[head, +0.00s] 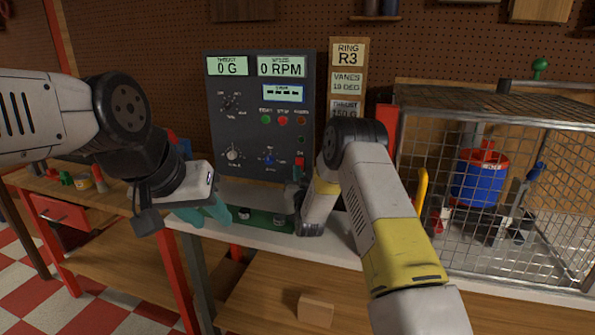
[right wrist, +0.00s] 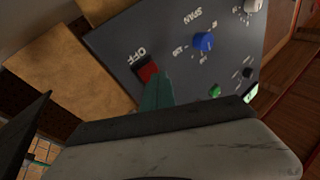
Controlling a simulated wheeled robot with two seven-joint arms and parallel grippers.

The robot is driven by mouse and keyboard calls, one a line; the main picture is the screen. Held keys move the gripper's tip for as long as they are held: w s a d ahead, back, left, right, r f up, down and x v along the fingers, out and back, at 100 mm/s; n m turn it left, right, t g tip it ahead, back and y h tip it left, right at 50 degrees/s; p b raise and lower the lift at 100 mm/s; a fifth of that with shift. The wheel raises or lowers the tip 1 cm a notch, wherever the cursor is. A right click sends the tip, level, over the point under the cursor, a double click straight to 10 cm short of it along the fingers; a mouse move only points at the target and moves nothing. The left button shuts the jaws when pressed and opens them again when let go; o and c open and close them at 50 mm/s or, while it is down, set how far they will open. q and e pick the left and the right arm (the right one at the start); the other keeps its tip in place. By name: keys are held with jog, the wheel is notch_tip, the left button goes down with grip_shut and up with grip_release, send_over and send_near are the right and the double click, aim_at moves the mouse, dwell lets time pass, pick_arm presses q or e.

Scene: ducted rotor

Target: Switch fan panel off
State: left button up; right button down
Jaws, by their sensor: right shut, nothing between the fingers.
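The fan panel (head: 240,107) is a dark grey upright box with displays reading 0 G and 0 RPM. Its red switch (head: 300,162) is at the lower right, and in the right wrist view the switch (right wrist: 147,71) has an OFF label beside it. My right gripper (right wrist: 157,84) is shut and empty, its green fingertips right at the switch; they partly cover it, and I cannot tell whether they touch. My left gripper (head: 207,210) hangs left of the panel, over the bench edge; its teal fingers are seen too obliquely to tell their opening.
A wire cage (head: 495,180) with a red and blue rotor unit (head: 480,178) stands on the right. A sign board (head: 348,75) is beside the panel. A green tray (head: 265,218) lies on the bench in front. A side bench (head: 95,195) with small items is at left.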

jog(key=shift+w+f, duration=0.1)
jog(key=shift+w, duration=0.15)
jog(key=shift+s, duration=0.1)
dwell(0.5)
jog(key=shift+s+a+r, duration=0.2)
jog(key=shift+s+r, duration=0.15)
jog(key=shift+s, duration=0.35)
jog(key=shift+s, duration=0.1)
jog(key=shift+s+a+r, duration=0.25)
jog(key=shift+s+r, duration=0.1)
jog(key=shift+s, duration=0.35)
jog(key=shift+s+a+r, duration=0.2)
jog(key=shift+s+r, duration=0.2)
jog(key=shift+s, duration=0.25)
jog(key=shift+s+a+r, duration=0.25)
jog(key=shift+s+r, duration=0.1)
jog(key=shift+s, duration=0.35)
